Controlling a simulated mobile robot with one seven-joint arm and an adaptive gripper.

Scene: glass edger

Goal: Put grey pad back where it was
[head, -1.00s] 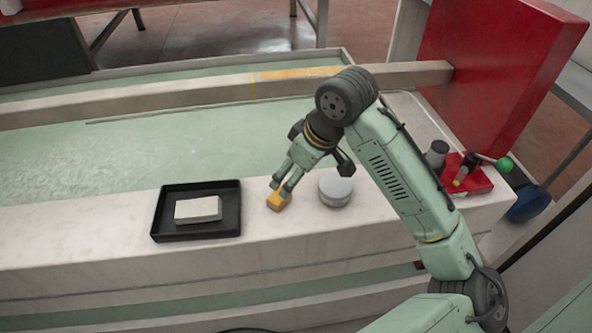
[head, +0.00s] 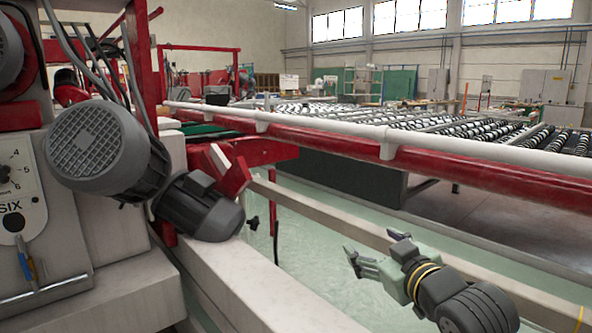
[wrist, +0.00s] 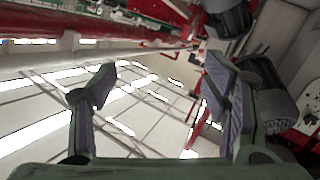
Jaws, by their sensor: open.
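No grey pad can be made out in the current head view or wrist view. The black tray and the pale block in it are outside the current views. My gripper (head: 352,261) is at the lower right of the head view, raised and pointing left over the pale green bed (head: 318,255). Its fingers are spread with nothing between them.
A grey motor (head: 98,148) and a second dark motor (head: 200,208) stick out at left. A long beige rail (head: 325,215) runs behind my gripper. A red beam (head: 450,172) and roller tables (head: 490,135) lie beyond. The pale ledge (head: 255,285) in front is bare.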

